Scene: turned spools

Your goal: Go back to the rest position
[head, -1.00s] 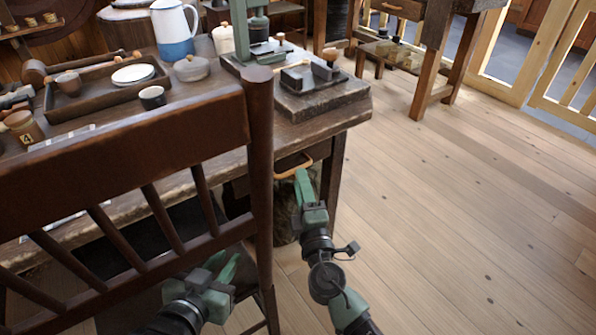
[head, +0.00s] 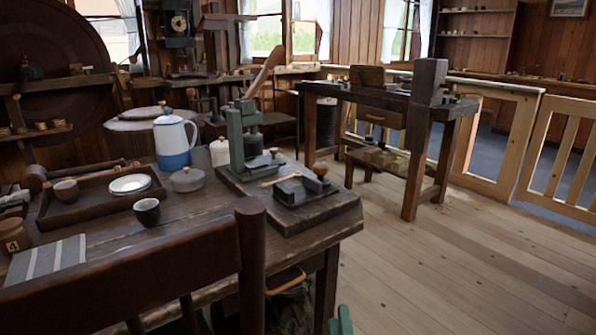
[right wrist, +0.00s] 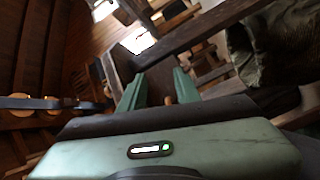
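My right gripper (head: 341,321) shows only as green fingertips at the bottom edge of the head view, just right of the table's front leg. In the right wrist view its two green fingers (right wrist: 157,92) stand apart with nothing held between them. A small orange-brown piece shows beyond the gap, and I cannot tell what it is. The drawer handle (head: 286,281) under the table edge is to the left of the gripper, and the two are apart. My left gripper is not in view.
A dark chair (head: 130,262) stands close in front of the worktable (head: 215,243). The table bears a tray (head: 82,208), a blue-and-white jug (head: 172,140) and a green press (head: 237,150). A second bench (head: 418,150) stands behind. The floor at right is clear.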

